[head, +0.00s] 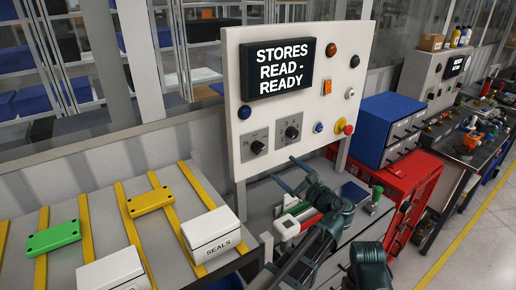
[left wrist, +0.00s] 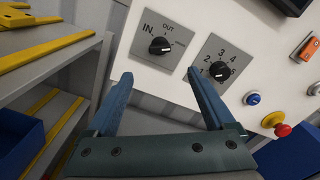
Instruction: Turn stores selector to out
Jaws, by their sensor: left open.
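The stores selector (head: 257,147) is a black knob on a grey plate, low on the left of the white panel. My left gripper (head: 283,171) is open and empty, in front of the panel and below the knobs. In the left wrist view its fingertips (left wrist: 158,76) are apart, below the selector and not touching it. My right gripper is not in view.
The panel's display (head: 279,68) reads "STORES READ - READY". A blue button (head: 318,127) and a red mushroom button (head: 348,130) are right of the knobs. A white SEALS box (head: 211,236) stands on the left shelf. A blue drawer cabinet (head: 390,125) is at right.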

